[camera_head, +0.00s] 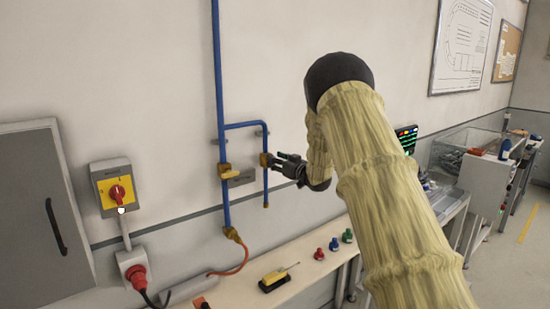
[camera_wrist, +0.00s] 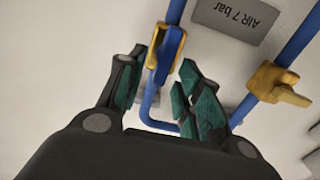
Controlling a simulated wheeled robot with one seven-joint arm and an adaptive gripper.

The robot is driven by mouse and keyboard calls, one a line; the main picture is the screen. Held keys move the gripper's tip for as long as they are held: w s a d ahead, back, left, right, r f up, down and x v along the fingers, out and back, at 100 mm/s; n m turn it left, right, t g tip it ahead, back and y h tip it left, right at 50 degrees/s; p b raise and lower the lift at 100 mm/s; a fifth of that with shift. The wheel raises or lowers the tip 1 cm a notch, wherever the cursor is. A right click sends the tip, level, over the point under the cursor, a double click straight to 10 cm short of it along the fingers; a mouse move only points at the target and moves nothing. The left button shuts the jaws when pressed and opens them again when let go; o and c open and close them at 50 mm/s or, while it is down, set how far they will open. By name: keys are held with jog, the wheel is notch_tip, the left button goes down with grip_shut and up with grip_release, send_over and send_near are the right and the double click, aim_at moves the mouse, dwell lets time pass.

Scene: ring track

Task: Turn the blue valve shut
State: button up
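A brass-yellow valve (camera_head: 265,160) sits on the short right-hand branch of the blue pipe (camera_head: 219,70). In the wrist view this valve (camera_wrist: 170,38) is long and lies along its pipe, with a blue strip down its middle. My gripper (camera_head: 277,161) is beside it at the wall. In the wrist view my gripper (camera_wrist: 160,62) is open, with one finger on each side of the valve's near end. I cannot tell whether either finger touches it. A second brass-yellow valve (camera_head: 225,171) sits on the main blue pipe; its handle (camera_wrist: 288,96) sticks out across the pipe in the wrist view.
A grey "AIR 7 bar" plate (camera_wrist: 230,18) is on the wall between the two pipes. Below is a bench (camera_head: 235,292) with a yellow tool (camera_head: 275,276) and small coloured knobs (camera_head: 333,244). A red-and-yellow switch (camera_head: 117,192) and grey cabinet (camera_head: 35,215) are at left.

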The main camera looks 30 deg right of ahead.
jog(key=shift+w, duration=0.6)
jog(key=shift+a, duration=0.1)
grip_shut()
